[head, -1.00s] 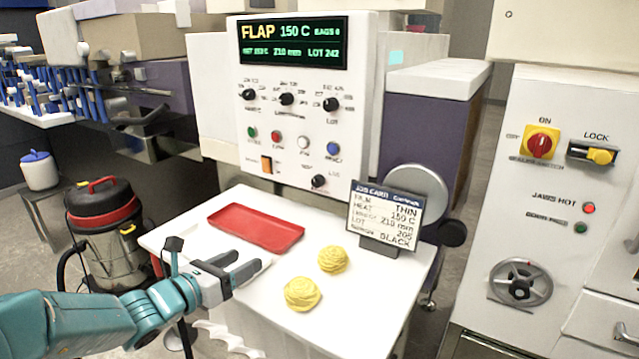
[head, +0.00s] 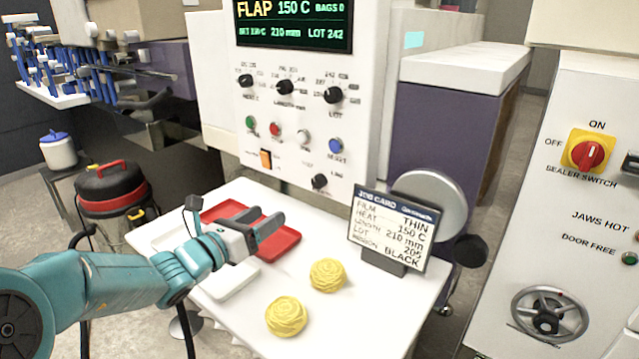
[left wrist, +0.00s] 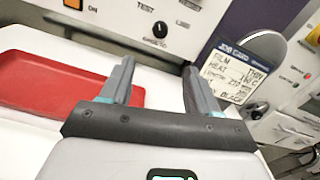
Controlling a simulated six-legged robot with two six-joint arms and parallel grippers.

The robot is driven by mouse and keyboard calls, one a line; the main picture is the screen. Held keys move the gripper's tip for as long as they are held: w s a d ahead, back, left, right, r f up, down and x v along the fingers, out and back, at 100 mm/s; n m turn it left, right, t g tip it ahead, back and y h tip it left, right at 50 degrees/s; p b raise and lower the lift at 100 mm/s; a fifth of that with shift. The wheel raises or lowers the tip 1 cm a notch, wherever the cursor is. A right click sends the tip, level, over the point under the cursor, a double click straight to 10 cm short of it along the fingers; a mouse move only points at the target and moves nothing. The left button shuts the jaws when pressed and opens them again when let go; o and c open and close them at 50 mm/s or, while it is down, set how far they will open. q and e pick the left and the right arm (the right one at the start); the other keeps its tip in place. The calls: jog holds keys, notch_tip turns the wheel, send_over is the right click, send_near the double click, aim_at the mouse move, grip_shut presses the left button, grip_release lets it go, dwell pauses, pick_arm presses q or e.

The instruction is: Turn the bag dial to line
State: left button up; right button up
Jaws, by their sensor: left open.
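The control panel of the white machine carries several black dials. Three sit in a row: heat dial (head: 246,81), length dial (head: 285,87) and lot dial (head: 333,95). A fourth black dial (head: 319,181) sits alone lower down, and also shows in the left wrist view (left wrist: 160,29). Its labels are too small to read, so I cannot tell for sure that it is the bag dial. The display (head: 292,22) reads FLAP, 150 C, 210 mm, LOT 242. My left gripper (head: 268,221) is open and empty, above the white table and apart from the panel. My right gripper is out of view.
A red tray (head: 284,245) lies on the white table (head: 370,300), partly behind my gripper. Two yellow rounds (head: 327,275) lie in front. A job card (head: 394,228) stands right of the lower dial. A sealer switch (head: 587,154) is far right.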

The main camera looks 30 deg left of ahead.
aim_at(316, 184)
pick_arm(q)
jog(key=w, duration=0.5)
jog(key=w+p, duration=0.1)
jog(key=w, duration=0.4)
jog(key=w+d+p, duration=0.1)
jog(key=w, duration=0.4)
jog(key=shift+w+d, duration=0.1)
jog(key=shift+w, duration=0.3)
jog(key=c, duration=1)
jog(key=shift+f+m+b, duration=0.15)
jog(key=shift+m+b, duration=0.25)
jog(key=shift+b, duration=0.2)
jog(key=shift+c, duration=0.2)
jog(key=m+b, duration=0.7)
jog(key=b, duration=0.4)
jog(key=shift+f, duration=0.1)
jog(key=shift+r+m+b, duration=0.15)
jog(key=shift+m+b, duration=0.65)
jog(key=shift+m, duration=0.2)
jog(key=shift+r+m+b, duration=0.1)
jog(key=shift+m+b, duration=0.7)
jog(key=shift+m, duration=0.2)
